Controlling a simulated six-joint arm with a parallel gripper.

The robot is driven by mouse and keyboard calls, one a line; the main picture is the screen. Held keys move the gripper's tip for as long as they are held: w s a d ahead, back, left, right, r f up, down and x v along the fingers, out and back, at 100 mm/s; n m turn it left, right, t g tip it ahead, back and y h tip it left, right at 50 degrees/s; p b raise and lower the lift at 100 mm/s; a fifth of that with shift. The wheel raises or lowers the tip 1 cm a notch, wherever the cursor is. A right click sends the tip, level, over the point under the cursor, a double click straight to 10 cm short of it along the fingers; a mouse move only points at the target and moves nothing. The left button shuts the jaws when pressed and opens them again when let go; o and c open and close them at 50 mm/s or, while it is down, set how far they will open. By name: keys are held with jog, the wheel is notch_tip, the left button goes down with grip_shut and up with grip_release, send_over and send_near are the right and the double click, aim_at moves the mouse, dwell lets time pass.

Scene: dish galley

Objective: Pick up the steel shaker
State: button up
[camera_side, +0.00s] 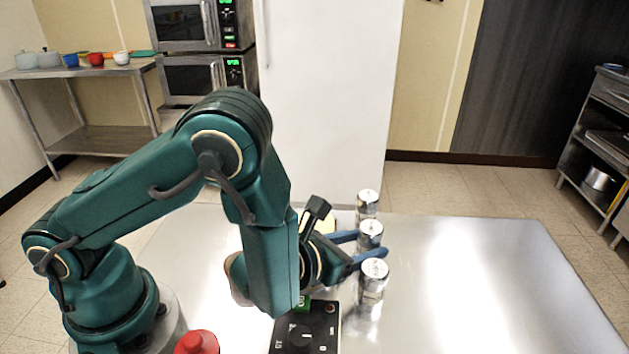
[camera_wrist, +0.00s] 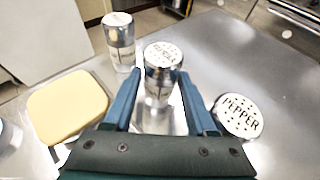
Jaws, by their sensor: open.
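Three steel shakers stand upright in a row on the steel table. The middle shaker (camera_side: 371,231) has a perforated lid with lettering I cannot read for sure; it also shows in the wrist view (camera_wrist: 162,58). My gripper (camera_side: 370,243) is open, its blue fingers on either side of this middle shaker. In the wrist view my gripper (camera_wrist: 160,75) has the shaker between its fingertips, with no clear contact. The shaker marked PEPPER (camera_wrist: 238,116) is just right of the right finger. The third shaker (camera_wrist: 120,41) stands beyond the left finger.
A pale yellow slab (camera_wrist: 67,106) lies left of my gripper. A black box with a dial (camera_side: 305,332) and a red-topped item (camera_side: 197,343) are at the near edge. The table's right side (camera_side: 520,285) is clear.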

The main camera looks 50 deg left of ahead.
grip_shut()
jog(key=shift+r, duration=0.15)
